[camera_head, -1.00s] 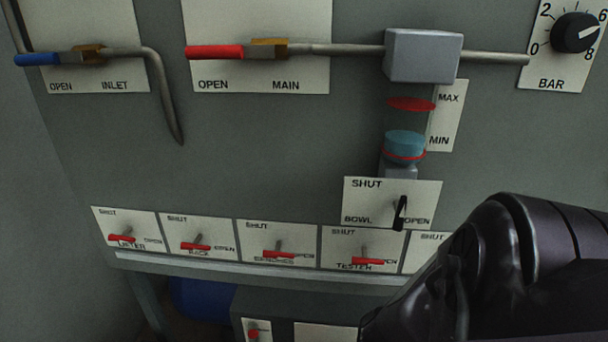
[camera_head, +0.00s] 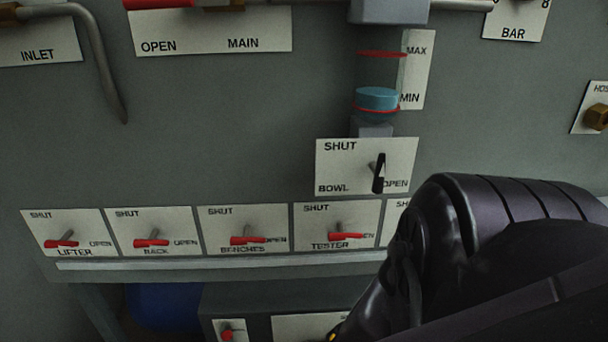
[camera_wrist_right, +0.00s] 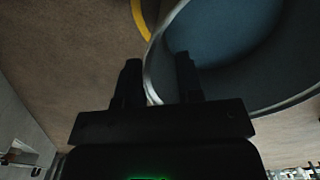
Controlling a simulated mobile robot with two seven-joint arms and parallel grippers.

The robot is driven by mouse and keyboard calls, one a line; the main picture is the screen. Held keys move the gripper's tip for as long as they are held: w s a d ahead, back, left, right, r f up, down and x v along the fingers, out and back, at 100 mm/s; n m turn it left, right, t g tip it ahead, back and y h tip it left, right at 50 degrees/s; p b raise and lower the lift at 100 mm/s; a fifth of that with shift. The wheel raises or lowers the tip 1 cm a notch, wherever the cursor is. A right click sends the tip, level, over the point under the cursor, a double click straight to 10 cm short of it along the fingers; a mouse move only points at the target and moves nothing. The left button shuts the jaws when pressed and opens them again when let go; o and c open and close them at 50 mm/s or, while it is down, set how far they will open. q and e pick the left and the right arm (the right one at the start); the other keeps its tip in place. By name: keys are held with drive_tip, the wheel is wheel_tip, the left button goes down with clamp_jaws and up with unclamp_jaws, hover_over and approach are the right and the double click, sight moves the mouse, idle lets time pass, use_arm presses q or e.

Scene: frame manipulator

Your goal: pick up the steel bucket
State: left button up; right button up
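The steel bucket (camera_wrist_right: 262,85) shows in the right wrist view at the upper right, as a large round opening with a bright metal rim and a dark wall. Its inside looks bluish, and I cannot tell whether it holds liquid. My right gripper (camera_wrist_right: 159,68) is open, with its two dark fingers apart. The left part of the rim runs between the fingers in the picture; I cannot tell whether either finger touches it. The bucket is not visible in the head view, where only my right arm shows. My left gripper is in neither view.
A grey panel (camera_head: 220,110) with labelled valves and red levers fills the head view. A blue object (camera_head: 165,305) and a dark box (camera_head: 250,298) are below its ledge. A yellow curved strip (camera_wrist_right: 140,20) lies beside the bucket over brown floor (camera_wrist_right: 70,60).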

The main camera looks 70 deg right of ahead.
drive_tip(key=shift+f, duration=0.4)
drive_tip(key=shift+w, duration=0.1)
drive_tip(key=shift+c, duration=0.5)
clamp_jaws()
drive_tip(key=shift+r, duration=0.1)
